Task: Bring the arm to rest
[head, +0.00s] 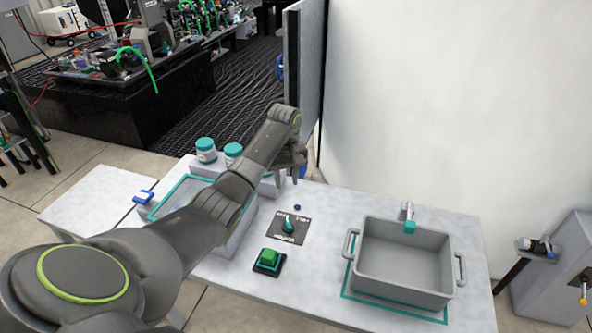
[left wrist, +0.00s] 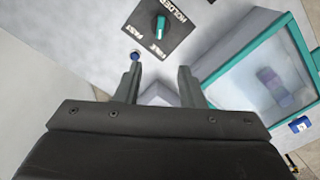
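My left arm reaches in from the lower left in the head view. My left gripper (head: 299,160) is above the white table (head: 335,280), at its back edge beside the jars. In the left wrist view the left gripper (left wrist: 160,82) has its two fingers apart with nothing held between them. The table top and a pale block edge show beyond the fingers. My right gripper is in neither view.
A grey tote (head: 405,262) stands on the right of the table. A dark plate with a green knob (head: 289,226), a green button (head: 270,257), teal-lidded jars (head: 206,151) and a teal-framed box (left wrist: 262,85) are near the arm. A white wall (head: 450,90) rises behind.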

